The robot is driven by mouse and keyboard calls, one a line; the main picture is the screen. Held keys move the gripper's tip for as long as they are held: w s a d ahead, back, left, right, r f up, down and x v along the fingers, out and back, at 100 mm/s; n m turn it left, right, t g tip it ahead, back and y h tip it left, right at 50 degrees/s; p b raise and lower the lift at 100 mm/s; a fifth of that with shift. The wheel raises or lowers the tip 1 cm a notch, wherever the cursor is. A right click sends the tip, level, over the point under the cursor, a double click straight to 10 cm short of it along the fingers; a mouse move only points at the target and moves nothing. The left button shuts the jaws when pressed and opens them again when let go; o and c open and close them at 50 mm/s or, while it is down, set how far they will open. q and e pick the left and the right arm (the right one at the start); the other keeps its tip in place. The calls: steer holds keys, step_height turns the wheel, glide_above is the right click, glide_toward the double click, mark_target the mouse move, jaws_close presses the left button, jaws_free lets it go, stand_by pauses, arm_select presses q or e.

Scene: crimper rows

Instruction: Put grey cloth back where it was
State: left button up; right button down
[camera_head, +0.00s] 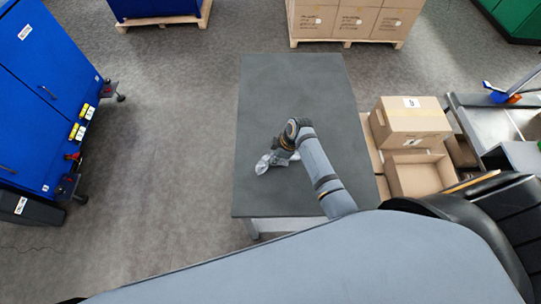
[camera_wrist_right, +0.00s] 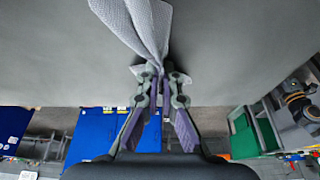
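The grey cloth (camera_head: 263,164) is a small, crumpled, light piece at the tip of my right gripper (camera_head: 275,157), over the dark grey table (camera_head: 290,90). In the right wrist view, the cloth (camera_wrist_right: 143,25) is pinched between the two fingertips of my right gripper (camera_wrist_right: 158,72). A folded length of it spreads away from the fingers, and a small edge sticks out beside the tips. I cannot tell whether the cloth touches the table top. My left gripper is not in view.
The rest of the table top is bare. Cardboard boxes, one closed (camera_head: 411,122) and one open (camera_head: 414,176), stand right of the table. A blue cabinet (camera_head: 45,95) stands at the left. Stacked cartons on a pallet (camera_head: 350,22) are behind, with open floor between.

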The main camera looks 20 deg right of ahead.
steer(key=shift+s+f, duration=0.1)
steer(key=shift+s, duration=0.05)
steer(key=c, duration=1.1)
jaws_free()
